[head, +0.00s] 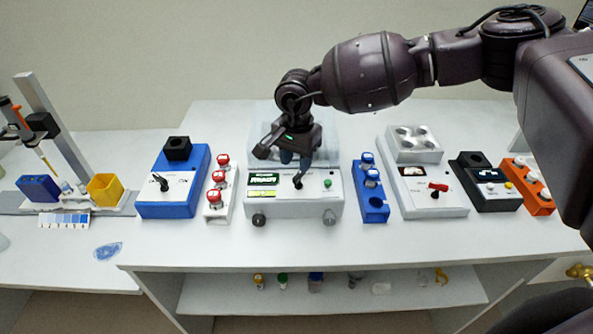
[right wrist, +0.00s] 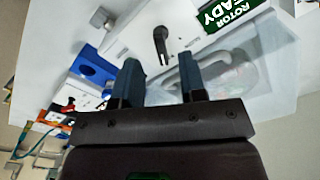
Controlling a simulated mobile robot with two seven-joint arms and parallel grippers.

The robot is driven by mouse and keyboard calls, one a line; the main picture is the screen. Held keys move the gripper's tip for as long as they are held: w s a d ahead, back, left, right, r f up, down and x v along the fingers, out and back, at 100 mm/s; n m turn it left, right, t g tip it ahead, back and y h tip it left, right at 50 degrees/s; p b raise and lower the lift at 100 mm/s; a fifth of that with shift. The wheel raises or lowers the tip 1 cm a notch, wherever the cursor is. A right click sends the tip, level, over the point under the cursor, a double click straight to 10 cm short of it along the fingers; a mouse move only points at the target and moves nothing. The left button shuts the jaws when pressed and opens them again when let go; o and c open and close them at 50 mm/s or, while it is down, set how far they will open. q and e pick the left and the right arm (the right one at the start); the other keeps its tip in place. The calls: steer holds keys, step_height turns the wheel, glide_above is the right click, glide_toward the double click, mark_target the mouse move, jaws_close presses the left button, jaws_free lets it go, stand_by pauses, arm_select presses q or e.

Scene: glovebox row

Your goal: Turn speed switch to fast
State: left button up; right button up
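A white instrument (head: 312,205) with a green display (head: 263,179) stands in the middle of the bench. A black lever switch (head: 298,182) sits on its front panel. The lever also shows in the right wrist view (right wrist: 160,45), beside the display reading "ROTOR READY" (right wrist: 225,14). My right gripper (head: 296,164) is just above the lever, fingers pointing down at the panel. In the right wrist view the two blue-grey fingers (right wrist: 160,78) are apart with nothing between them, and the lever lies beyond their tips. The speed markings are too small to read. My left gripper is not in view.
A blue device (head: 183,202) with another black lever and a red-capped rack (head: 214,208) stand left. A blue rack (head: 372,207), a white device with a red switch (head: 438,187) and a black device (head: 488,193) stand right. The bench's front strip is clear.

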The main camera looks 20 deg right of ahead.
mark_target(296, 176)
step_height(296, 176, up, 6)
stand_by(0.4)
steer(key=shift+r, duration=0.1)
